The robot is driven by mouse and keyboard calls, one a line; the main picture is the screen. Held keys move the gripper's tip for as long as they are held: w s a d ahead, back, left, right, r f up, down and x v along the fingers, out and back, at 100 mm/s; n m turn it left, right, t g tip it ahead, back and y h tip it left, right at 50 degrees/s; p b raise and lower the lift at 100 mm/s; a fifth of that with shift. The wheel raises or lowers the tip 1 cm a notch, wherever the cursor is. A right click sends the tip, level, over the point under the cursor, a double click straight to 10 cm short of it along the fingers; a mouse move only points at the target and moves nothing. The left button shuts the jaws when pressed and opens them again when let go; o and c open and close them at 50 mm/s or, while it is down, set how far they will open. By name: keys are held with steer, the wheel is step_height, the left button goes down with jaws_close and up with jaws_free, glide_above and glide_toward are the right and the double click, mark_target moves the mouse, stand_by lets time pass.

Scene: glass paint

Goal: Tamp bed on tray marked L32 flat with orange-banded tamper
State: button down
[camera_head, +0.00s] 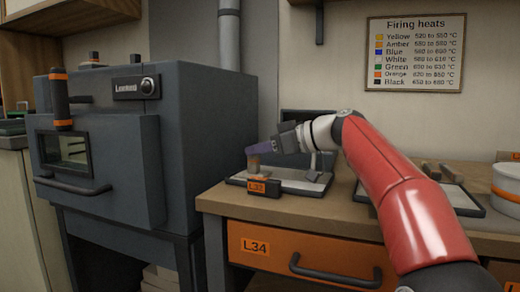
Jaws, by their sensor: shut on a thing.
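My gripper (262,147) is at the end of my red arm, over the left part of a pale tray (311,187) on the wooden bench. It is shut on a small tan-brown piece (253,163), which looks like the tamper's lower part. No orange band can be made out on it. The piece is just above or touching the tray; I cannot tell which. An orange label (257,187) on a dark block at the tray's front left seems to read L32. The bed on the tray is too small to judge, and my gripper and arm hide part of it.
A large dark kiln (185,150) stands left of the bench. A dark upright handle with orange ends (61,100) is at its front. An orange drawer (300,254) marked L34 is below.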

steer(key=shift+f+b, duration=0.35)
steer(key=shift+b, duration=0.1)
stand_by(1.2)
steer(key=shift+r+p, duration=1)
steer(key=shift+r, duration=0.15)
steer(key=shift+w+r, duration=0.1)
steer(key=shift+w, duration=0.05)
steer(key=w+p, duration=0.1)
steer(key=w+d+p, duration=0.1)
steer(key=w+p, duration=0.1)
steer(key=shift+w+d+r+p, duration=0.15)
steer(key=shift+w+d+p, duration=0.15)
steer(key=shift+d+p, duration=0.1)
steer(key=shift+w+d+f+p, duration=0.2)
steer(key=shift+w+p, duration=0.15)
steer(key=shift+w, duration=0.25)
steer(key=shift+f, duration=0.15)
